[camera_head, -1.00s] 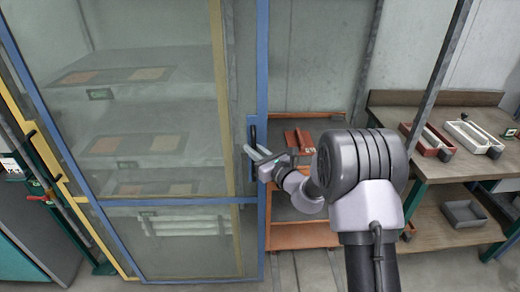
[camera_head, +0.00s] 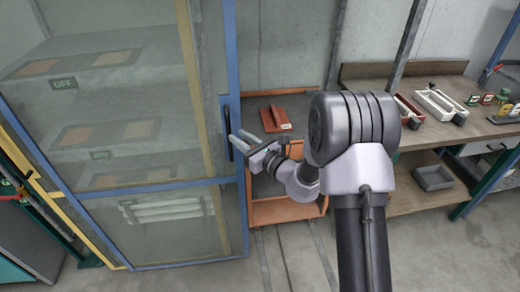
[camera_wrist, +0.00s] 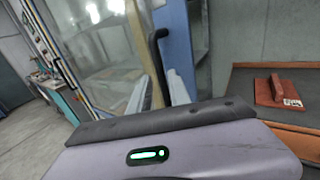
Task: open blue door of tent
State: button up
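The tent door is a clear panel in a blue frame (camera_head: 232,60), at the left of the head view. It looks closed against the tent. Its black vertical handle (camera_head: 227,135) is on the right frame post; the handle also shows in the wrist view (camera_wrist: 158,62), top centre. My gripper (camera_head: 236,140) is open, with two light fingers apart, pointing left at the handle. In the head view the fingertips overlap or lie just right of the handle; contact cannot be told. In the wrist view the handle appears between the fingers, whose lower parts are hidden by the gripper body.
An orange cart (camera_head: 283,212) with a red tool (camera_head: 277,119) stands right of the door. A wooden workbench (camera_head: 390,71) with trays is further right. Racks with panels show inside the tent.

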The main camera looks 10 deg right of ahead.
jog(key=p+v, duration=0.1)
jog(key=v, duration=1)
jog(key=shift+s, duration=0.15)
